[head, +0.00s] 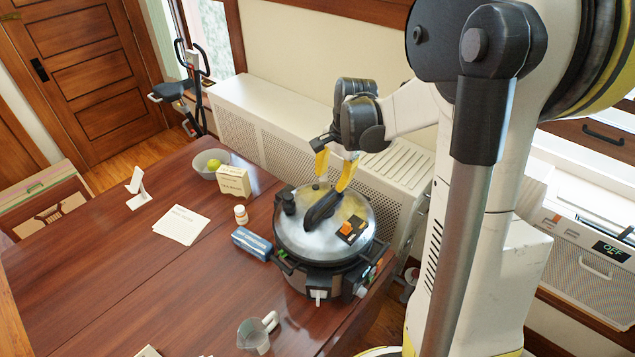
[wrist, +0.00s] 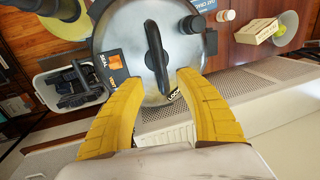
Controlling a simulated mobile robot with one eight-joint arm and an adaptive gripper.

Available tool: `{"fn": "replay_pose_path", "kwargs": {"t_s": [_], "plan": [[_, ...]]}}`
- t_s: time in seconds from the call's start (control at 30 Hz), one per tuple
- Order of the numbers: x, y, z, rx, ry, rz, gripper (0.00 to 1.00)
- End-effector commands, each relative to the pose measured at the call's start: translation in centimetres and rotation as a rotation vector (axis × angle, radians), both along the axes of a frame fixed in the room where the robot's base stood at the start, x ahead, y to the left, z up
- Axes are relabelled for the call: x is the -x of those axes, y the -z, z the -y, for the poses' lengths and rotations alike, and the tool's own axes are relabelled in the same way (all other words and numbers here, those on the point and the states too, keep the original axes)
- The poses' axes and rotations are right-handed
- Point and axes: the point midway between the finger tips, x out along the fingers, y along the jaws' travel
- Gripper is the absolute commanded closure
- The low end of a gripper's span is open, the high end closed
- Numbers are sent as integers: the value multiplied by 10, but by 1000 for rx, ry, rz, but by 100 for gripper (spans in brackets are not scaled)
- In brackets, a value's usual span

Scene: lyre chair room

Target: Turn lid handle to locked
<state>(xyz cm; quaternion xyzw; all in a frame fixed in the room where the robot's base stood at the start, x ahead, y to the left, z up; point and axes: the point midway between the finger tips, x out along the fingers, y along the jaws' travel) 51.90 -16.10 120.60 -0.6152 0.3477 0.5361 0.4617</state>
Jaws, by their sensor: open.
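A pressure cooker with a round metal lid (head: 295,232) stands near the table's right edge. Its black lid handle (head: 322,207) is a raised bar across the middle of the lid; it also shows in the wrist view (wrist: 157,58). My gripper (head: 335,172) has yellow fingers and is open above the lid, over its rear side. In the wrist view my gripper (wrist: 158,98) has its fingers apart, with the near end of the handle ahead of the gap between them. Lettering that seems to read LOCK is on the lid rim near the right finger, partly hidden.
A glass jug (head: 257,333) is in front. A white radiator cover (head: 290,130) runs behind the table.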

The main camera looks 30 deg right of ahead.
Motion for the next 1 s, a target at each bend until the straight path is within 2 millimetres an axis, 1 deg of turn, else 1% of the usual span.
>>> {"fn": "replay_pose_path", "kwargs": {"t_s": [0.03, 0.2, 0.3, 0.4, 0.5, 0.6, 0.83, 0.87, 0.9, 1.0], "plan": [[-2, 11, -1, 0, -1, 0, 59], [-9, 46, -3, 1, -3, 1, 59], [-12, 63, -5, 1, -3, 1, 59], [-15, 77, -5, 1, -3, 1, 59], [-16, 85, -6, 2, -3, 2, 59], [-17, 89, -6, 2, -3, 2, 59], [-17, 90, -6, 2, -3, 2, 59], [-17, 90, -6, 2, -3, 2, 60], [-17, 89, -6, 2, -3, 2, 72], [-17, 89, -6, 2, -3, 2, 100]]}}
